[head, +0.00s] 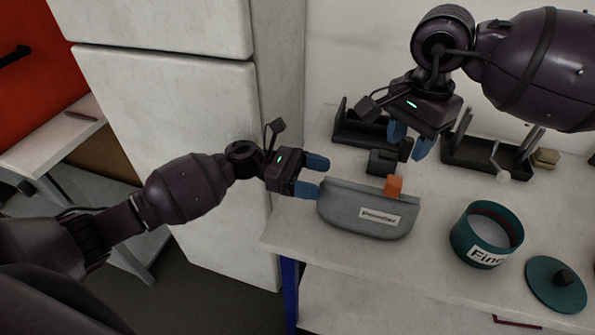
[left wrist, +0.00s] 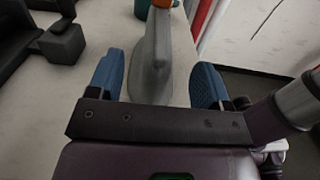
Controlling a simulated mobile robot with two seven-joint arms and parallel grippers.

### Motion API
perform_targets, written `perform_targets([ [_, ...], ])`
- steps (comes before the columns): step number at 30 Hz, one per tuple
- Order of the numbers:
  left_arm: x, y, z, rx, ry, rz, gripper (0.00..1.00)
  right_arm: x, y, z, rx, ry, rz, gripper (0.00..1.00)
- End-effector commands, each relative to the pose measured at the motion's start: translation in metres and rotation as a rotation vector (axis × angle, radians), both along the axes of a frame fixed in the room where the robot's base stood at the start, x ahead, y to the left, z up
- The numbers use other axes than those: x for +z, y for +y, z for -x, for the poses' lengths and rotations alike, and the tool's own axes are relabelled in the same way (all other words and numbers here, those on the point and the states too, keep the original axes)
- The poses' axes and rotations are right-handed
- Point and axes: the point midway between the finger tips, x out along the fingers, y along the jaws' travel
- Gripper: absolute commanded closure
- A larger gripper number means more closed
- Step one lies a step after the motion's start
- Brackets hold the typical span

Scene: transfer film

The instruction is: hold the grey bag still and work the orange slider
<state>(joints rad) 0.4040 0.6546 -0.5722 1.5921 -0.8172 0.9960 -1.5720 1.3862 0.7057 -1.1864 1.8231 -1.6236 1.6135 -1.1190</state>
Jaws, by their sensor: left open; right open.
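The grey bag (head: 349,212) stands on the white table with a white label on its front. The orange slider (head: 393,186) sits on its top edge, toward the right end. My left gripper (head: 322,177) is open at the bag's left end. In the left wrist view the grey bag (left wrist: 152,62) lies between the two blue fingers (left wrist: 160,85), with a gap on each side; the orange slider (left wrist: 162,3) shows at the top edge. My right gripper (head: 409,140) is open and empty, above and behind the bag, apart from the slider.
A dark green tin (head: 462,240) with a label stands right of the bag, and its green lid (head: 541,284) lies near the front right. Dark trays (head: 482,157) and a small dark block (head: 381,163) are behind the bag. A white cabinet (head: 180,130) stands left of the table.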

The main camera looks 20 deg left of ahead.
Motion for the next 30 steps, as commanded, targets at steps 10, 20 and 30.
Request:
perform_targets([
  [10, 0.001, -0.046, 0.000, -0.001, 0.000, 0.002, 0.28, 0.000, 0.000, 0.000, 0.000, 0.000, 0.000, 0.57],
  [20, 0.000, -0.056, 0.000, 0.000, 0.002, 0.001, 0.28, 0.000, 0.000, 0.000, 0.000, 0.000, 0.000, 0.57],
  [30, 0.000, -0.055, 0.000, 0.000, 0.002, 0.001, 0.58, 0.000, 0.000, 0.000, 0.000, 0.000, 0.000, 0.57],
])
